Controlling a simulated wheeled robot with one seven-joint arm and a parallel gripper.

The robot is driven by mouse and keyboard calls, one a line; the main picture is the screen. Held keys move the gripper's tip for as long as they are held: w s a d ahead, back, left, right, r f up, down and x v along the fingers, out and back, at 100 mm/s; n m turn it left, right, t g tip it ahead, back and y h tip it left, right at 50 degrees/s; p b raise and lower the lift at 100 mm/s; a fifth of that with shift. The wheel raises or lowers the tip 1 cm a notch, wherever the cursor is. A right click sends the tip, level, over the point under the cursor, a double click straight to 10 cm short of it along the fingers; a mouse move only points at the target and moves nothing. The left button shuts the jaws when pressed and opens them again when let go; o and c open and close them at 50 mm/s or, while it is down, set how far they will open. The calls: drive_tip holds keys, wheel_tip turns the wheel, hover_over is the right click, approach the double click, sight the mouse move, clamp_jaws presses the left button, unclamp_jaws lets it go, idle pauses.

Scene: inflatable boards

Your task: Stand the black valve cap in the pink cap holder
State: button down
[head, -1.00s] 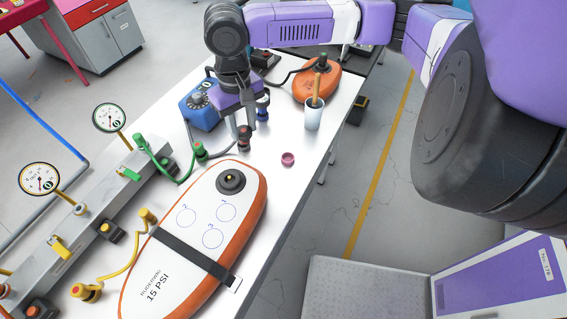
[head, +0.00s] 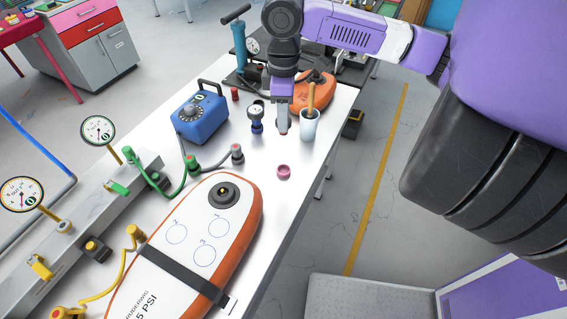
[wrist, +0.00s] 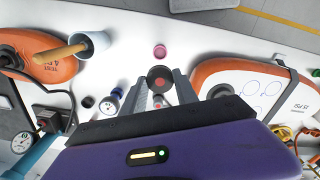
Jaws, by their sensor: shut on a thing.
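My gripper (head: 283,129) is shut on the black valve cap (wrist: 161,73) and holds it above the white table. In the head view I cannot make the cap out clearly at the fingertips. The pink cap holder (head: 284,172) is a small round cup on the table, in front of my gripper in the head view. It also shows in the wrist view (wrist: 160,51), just beyond the cap and apart from it.
A white cup (head: 310,126) with a wooden handle stands right of my gripper. A blue gauge piece (head: 257,118) and a blue box (head: 200,116) are to its left. An orange-edged board (head: 245,220) lies in front. The table is bare around the holder.

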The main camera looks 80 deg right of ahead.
wheel_tip(320, 180, down, 17)
drive_tip(key=shift+r+p, duration=0.1)
drive_tip(key=shift+p, duration=0.6)
drive_tip(key=shift+f, duration=0.25)
drive_tip(key=c, duration=0.9)
unclamp_jaws()
drive_tip(key=shift+c, duration=0.2)
drive_tip(key=shift+r, duration=0.1)
